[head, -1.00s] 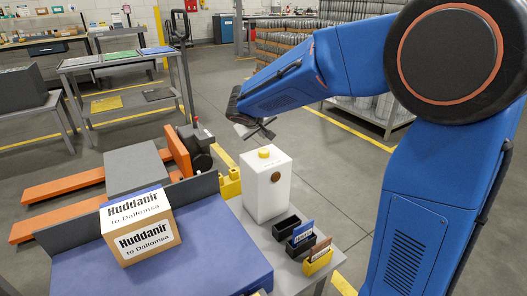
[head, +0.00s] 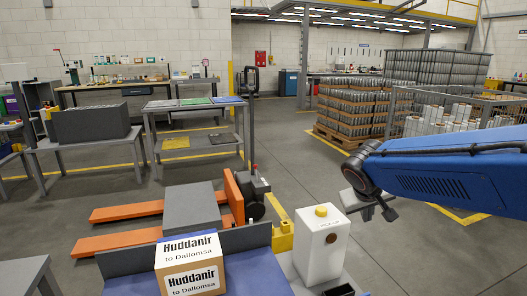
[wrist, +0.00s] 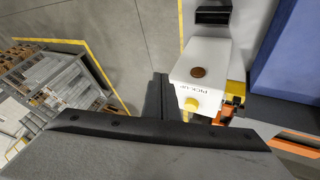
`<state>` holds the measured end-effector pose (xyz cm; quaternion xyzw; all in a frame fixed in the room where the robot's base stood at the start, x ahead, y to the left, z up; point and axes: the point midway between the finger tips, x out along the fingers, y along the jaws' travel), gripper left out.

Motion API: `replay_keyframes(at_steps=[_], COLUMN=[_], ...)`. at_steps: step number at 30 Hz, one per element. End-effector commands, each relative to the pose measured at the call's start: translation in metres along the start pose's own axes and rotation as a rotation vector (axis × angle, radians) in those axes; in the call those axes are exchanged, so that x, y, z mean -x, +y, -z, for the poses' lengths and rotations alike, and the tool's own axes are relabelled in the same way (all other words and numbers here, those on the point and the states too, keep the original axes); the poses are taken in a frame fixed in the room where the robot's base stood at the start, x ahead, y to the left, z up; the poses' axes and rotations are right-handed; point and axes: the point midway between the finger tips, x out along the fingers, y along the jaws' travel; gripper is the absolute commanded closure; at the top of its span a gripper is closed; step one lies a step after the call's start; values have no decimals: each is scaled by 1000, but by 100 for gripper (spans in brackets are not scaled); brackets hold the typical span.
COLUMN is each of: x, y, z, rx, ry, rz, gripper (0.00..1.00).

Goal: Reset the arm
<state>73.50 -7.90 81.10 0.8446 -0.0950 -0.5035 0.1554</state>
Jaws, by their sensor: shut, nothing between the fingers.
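My blue arm (head: 450,182) reaches in from the right edge of the head view. My gripper (head: 377,208) is at its end, to the right of a white box with a yellow button (head: 320,248). It is shut and holds nothing. In the wrist view the dark fingers (wrist: 158,95) lie together, pointing up the picture. The white box also shows there (wrist: 205,68), just right of the fingers, with a brown disc and "PICK-UP" lettering on it. The gripper appears apart from the box.
A carton labelled "Huddanir to Dallomsa" (head: 190,270) sits on the blue surface at the front. An orange pallet jack (head: 120,212) stands behind it. Stacked cans (head: 365,108) and a wire cage (head: 455,112) stand at the back right. Open floor (head: 300,165) lies between.

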Motion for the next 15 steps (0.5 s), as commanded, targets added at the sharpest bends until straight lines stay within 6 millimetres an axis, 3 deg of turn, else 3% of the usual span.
replay_keyframes(at_steps=[6,15], x=[28,58], y=[12,4], z=[-72,-162], rx=[-56,-116], ry=[-46,-81], rz=[71,195], gripper=[100,100])
